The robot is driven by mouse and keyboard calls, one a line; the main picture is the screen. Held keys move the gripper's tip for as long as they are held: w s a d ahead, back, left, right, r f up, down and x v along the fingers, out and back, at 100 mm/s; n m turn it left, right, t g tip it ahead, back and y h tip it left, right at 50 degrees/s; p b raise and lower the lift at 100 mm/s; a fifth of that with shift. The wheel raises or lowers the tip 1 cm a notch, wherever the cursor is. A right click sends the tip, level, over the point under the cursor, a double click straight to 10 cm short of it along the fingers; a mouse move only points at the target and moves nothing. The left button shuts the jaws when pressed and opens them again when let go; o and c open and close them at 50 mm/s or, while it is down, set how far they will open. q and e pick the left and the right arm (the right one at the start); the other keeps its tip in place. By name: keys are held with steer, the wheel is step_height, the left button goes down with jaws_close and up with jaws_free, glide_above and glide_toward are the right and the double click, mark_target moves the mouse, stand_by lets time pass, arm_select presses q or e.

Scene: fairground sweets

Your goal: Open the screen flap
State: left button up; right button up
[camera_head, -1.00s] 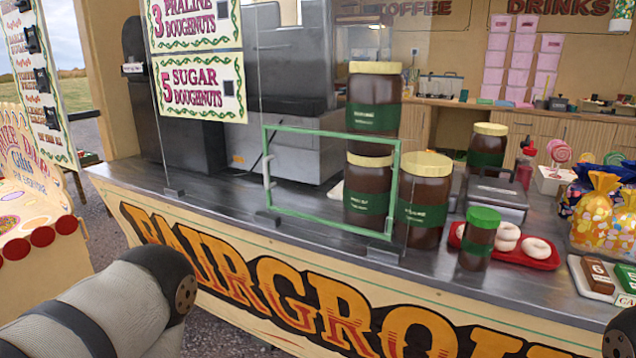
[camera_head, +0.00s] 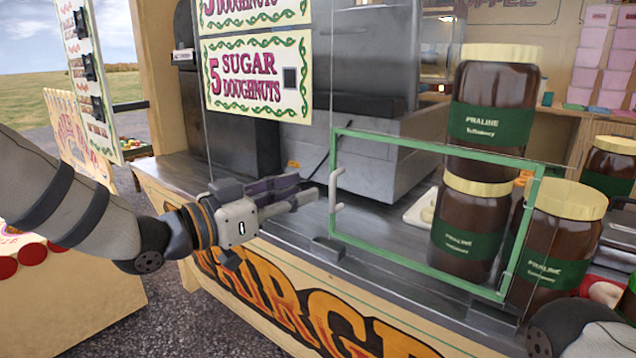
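The screen flap is a clear panel in a green frame (camera_head: 400,143), set in the transparent screen above the counter, and it looks flush with the screen. A pale upright bar handle (camera_head: 337,190) is on its left edge. My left gripper (camera_head: 308,188) comes in from the left at handle height. Its fingers point right, toward the handle, and look parted with nothing between them. The fingertips are just left of the handle and appear apart from it. My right gripper is out of view; only a dark part of my arm shows at the lower right.
Behind the flap stand large brown jars (camera_head: 491,105) with green labels and a grey machine (camera_head: 375,155). A small foot (camera_head: 327,249) holds the screen on the counter. A sugar doughnuts sign (camera_head: 258,78) hangs above my gripper. Open ground lies at the left.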

arm_select(q)
steer(key=x, duration=0.7)
steer(key=shift+w+f, duration=0.1)
steer(key=shift+f, duration=0.05)
steer(key=shift+c, duration=0.6)
jaws_close()
